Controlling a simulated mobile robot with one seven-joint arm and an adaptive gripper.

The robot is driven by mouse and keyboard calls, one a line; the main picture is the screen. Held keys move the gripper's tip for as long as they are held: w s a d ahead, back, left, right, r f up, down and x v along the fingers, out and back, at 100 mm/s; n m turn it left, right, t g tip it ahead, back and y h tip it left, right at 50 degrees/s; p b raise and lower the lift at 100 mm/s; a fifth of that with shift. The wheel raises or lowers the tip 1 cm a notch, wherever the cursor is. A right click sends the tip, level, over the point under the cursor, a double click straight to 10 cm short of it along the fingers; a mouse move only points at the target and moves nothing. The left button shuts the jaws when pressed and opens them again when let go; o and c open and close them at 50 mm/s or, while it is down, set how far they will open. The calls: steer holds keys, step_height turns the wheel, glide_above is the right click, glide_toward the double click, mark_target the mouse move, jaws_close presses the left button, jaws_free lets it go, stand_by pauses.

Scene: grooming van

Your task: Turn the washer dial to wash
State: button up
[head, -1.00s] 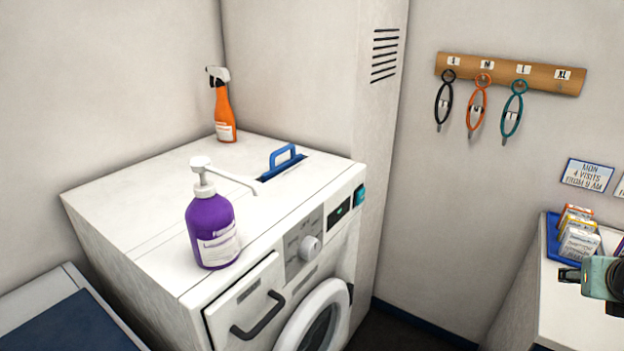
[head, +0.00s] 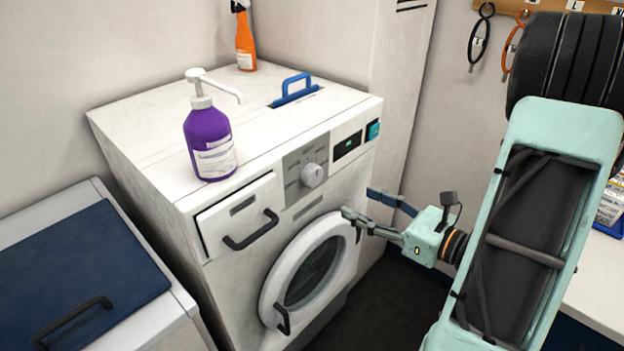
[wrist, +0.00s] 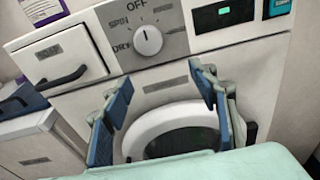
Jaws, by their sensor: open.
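The washer (head: 240,205) is white, with a grey dial panel on its front above the round door. The white dial (head: 313,174) shows in the head view and also in the wrist view (wrist: 148,41). In the wrist view the labels OFF, SPIN and DRY are readable around it, and its pointer mark is near the top, toward OFF. My gripper (head: 360,204) is open and empty, in front of the washer to the lower right of the dial. In the wrist view the fingers (wrist: 163,84) are spread below the dial, apart from it. The label right of the dial is not readable.
A purple pump bottle (head: 209,140) and a blue handle (head: 292,88) are on the washer top, with an orange spray bottle (head: 245,42) behind. A drawer with a dark handle (head: 251,230) is left of the dial. The round door (head: 312,268) is below.

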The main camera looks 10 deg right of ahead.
mark_target(317, 176)
steer(key=shift+t+y, duration=0.4)
steer(key=shift+y, duration=0.2)
steer(key=x, duration=0.4)
steer(key=r+x, duration=0.1)
steer(key=x, duration=0.2)
steer(key=a+p+x, duration=0.1)
steer(key=x, duration=0.3)
steer(key=shift+s+a+r, duration=0.1)
steer(key=shift+r, duration=0.25)
steer(key=c, duration=1.1)
steer(key=shift+c, duration=0.2)
